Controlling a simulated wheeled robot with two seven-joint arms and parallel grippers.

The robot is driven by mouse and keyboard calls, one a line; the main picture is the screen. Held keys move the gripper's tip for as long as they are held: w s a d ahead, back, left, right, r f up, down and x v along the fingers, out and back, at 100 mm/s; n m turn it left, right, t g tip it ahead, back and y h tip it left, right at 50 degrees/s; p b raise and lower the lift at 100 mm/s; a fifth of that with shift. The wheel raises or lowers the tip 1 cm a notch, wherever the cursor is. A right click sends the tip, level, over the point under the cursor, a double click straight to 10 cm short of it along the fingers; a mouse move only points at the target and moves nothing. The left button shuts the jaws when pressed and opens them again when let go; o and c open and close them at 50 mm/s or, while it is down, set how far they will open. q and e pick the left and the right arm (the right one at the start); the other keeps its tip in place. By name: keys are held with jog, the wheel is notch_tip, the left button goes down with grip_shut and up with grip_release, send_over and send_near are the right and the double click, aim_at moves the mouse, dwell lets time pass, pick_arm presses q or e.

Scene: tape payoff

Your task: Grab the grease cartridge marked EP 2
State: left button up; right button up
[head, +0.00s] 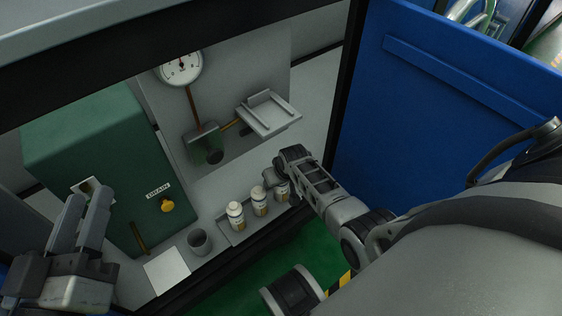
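Three small white cartridges with dark-marked labels stand upright in a row on a grey tray (224,238): a left one (236,215), a middle one (259,200) and a right one (283,192). Their print is too small to read, so I cannot tell which is EP 2. My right gripper (273,178) is at the right cartridge and partly covers it. I cannot tell whether its fingers touch or hold it. My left gripper (82,217) is at the lower left, in front of the green box, its fingers apart with nothing between them.
A green box (90,135) with a DRAIN label and yellow knob (167,206) stands left. A grey cup (199,242) and white sheet (167,271) lie left of the tray. A gauge (181,67) and small platform (269,113) are behind. A blue panel (430,100) bounds the right.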

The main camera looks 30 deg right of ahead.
jog(key=c, duration=1.2)
jog(key=shift+r, duration=0.1)
